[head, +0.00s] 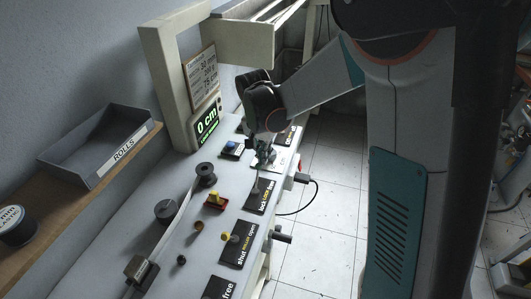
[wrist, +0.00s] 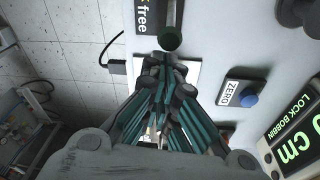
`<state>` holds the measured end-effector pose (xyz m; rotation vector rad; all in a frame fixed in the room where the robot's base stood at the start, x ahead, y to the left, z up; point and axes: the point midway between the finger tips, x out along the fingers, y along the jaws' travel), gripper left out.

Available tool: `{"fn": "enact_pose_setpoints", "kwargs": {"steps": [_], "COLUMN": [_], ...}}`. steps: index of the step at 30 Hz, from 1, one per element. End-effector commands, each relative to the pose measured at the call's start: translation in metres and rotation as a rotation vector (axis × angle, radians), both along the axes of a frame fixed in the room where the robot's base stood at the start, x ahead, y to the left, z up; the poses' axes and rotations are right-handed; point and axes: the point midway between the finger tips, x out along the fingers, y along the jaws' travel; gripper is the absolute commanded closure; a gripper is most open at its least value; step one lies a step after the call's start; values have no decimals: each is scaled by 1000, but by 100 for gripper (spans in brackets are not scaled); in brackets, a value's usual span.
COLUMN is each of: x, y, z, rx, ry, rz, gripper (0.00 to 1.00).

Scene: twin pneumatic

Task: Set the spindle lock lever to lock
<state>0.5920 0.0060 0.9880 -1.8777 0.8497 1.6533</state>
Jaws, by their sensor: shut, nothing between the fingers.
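A black label plate (head: 262,197) with "lock" and a yellow word too small to read surely lies on the bench panel, below my gripper in the head view. A lever with a dark round knob (wrist: 169,38) shows beside a plate marked "free" (wrist: 143,16) at the top of the wrist view; I take it for the spindle lock lever. My gripper (head: 264,163) points down over the panel, its fingers shut and empty. In the wrist view the fingertips (wrist: 166,62) are just below the knob; I cannot tell whether they touch it. The lever's far end is cut off.
A blue button on the ZERO plate (wrist: 241,93) is right of the fingers. The display (head: 206,121) reads 0 cm, with LOCK BOBBIN above it in the wrist view. A shut/open plate (head: 239,245), spools and a cable (head: 314,195) are nearby. A ROLLS tray (head: 100,150) stands left.

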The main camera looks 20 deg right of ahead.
Motion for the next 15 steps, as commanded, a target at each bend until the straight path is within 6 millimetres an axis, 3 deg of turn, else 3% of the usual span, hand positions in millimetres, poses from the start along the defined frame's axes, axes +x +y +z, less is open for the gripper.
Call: {"fn": "enact_pose_setpoints", "kwargs": {"steps": [15], "x": [-5], "y": [4], "z": [4], "rx": [-35], "ry": [-49], "rz": [0], "gripper": [100]}}
